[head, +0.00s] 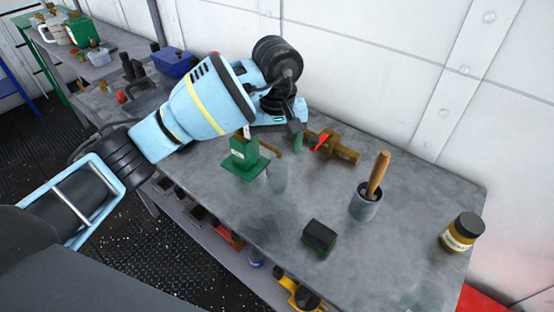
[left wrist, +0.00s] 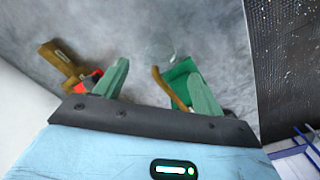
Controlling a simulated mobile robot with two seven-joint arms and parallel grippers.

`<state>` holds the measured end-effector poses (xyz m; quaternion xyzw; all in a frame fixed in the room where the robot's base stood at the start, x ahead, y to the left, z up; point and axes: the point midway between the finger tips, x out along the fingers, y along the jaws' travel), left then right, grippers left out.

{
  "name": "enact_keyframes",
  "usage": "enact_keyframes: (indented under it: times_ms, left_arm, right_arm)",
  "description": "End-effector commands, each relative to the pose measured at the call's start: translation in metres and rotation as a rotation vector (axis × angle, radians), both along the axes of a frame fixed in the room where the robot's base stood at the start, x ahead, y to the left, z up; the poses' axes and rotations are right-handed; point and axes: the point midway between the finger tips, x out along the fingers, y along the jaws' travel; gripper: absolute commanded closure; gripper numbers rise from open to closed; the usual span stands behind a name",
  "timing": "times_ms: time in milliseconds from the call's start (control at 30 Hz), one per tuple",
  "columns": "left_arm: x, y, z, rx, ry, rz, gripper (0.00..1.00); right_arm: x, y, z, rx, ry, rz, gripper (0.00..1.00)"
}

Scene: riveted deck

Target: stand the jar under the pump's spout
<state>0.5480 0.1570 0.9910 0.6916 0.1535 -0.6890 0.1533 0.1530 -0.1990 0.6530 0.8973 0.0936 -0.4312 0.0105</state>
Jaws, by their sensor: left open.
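The green pump (head: 245,158) stands on its green base plate on the grey bench, with a brown spout-like arm (head: 270,148) reaching out. A clear glass jar (head: 279,178) stands upright beside the base; its outline is faint. In the left wrist view the jar (left wrist: 160,52) shows just beyond the tip of the brown arm (left wrist: 166,84), and I cannot tell if it is directly below. My left gripper (head: 298,142) is open and empty above the bench behind the pump. In the wrist view its green fingers (left wrist: 160,88) are apart, with the brown arm seen between them. My right gripper is out of view.
A brass-coloured fitting with a red part (head: 338,148) lies right of my left gripper. A grey cup with a wooden-handled tool (head: 365,205), a dark green block (head: 319,236) and an amber black-lidded jar (head: 463,232) stand nearer the right. Bench between them is clear. The wall rises behind.

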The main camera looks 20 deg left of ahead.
Motion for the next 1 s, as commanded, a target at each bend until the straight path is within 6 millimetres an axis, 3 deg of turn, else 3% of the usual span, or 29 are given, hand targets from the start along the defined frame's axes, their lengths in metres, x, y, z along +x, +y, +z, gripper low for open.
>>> enact_keyframes:
  times_ms: [100, 333, 1000]
  left_arm:
    - [0.0, 0.0, 0.022, 0.0, -0.003, -0.001, 0.31]
    - [0.0, 0.0, 0.047, 0.0, 0.0, 0.001, 0.31]
    - [0.0, 0.0, 0.05, 0.0, 0.001, 0.0, 0.31]
  right_arm:
    - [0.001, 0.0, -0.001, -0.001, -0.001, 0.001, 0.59]
    - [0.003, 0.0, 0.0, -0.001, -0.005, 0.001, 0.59]
    - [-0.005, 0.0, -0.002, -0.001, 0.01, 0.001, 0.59]
